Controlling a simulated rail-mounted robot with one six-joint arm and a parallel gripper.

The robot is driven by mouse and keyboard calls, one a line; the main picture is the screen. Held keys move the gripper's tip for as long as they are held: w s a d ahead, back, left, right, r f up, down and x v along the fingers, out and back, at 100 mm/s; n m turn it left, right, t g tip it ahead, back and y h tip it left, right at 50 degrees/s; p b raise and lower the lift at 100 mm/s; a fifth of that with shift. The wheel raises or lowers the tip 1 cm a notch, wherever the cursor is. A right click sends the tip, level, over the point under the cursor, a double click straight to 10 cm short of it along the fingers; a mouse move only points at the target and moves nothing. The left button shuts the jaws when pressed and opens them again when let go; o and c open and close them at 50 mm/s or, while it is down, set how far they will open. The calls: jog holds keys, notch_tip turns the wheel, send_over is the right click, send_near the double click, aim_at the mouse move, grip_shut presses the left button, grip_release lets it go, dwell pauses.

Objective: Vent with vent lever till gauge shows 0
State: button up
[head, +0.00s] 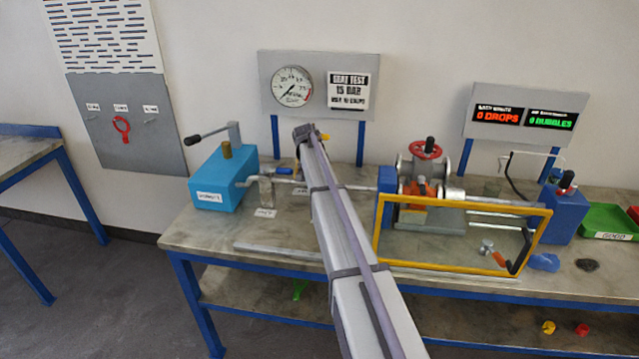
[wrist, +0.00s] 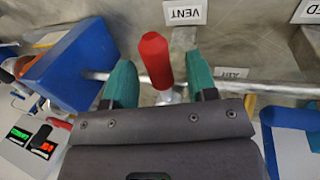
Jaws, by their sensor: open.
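The vent lever has a red grip (wrist: 153,58) that shows in the wrist view, below an upside-down VENT label (wrist: 185,12). My gripper (wrist: 161,80) is open, with one green finger on each side of the red grip. Gaps show between the grip and both fingers, so it is not clasped. In the head view my own arm hides the lever and most of the gripper. The round pressure gauge (head: 292,86) hangs on a grey board behind the bench. Its needle is too small to read surely.
A blue pump box (head: 224,180) with a lever stands left on the bench (head: 215,232). A valve with a red handwheel (head: 425,149) sits right of my arm, behind a yellow frame (head: 463,271). A pipe (wrist: 235,84) runs near my fingers. Displays read 0 drops, 0 bubbles.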

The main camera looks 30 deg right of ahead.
jog(key=p+v, duration=0.9)
jog(key=v, duration=0.1)
jog(key=shift+r+p, duration=0.25)
jog(key=shift+p, duration=0.05)
jog(key=s+a+f+n+b, duration=0.2)
jog(key=s+a, duration=0.5)
jog(key=s, duration=0.5)
jog(key=s+a+f+n+t+y+b, duration=0.1)
jog(key=s+a+f+n+b, duration=0.2)
jog(key=s+a, duration=0.5)
jog(key=s+a+f+n+y+b, duration=0.1)
jog(key=s+a+f+b, duration=0.3)
jog(key=s, duration=1.3)
jog(key=a+f+n, duration=0.1)
jog(key=a, duration=0.3)
jog(key=shift+s+f+t+b, duration=0.2)
jog(key=shift+s+t+b, duration=0.1)
jog(key=shift+t+b, duration=0.1)
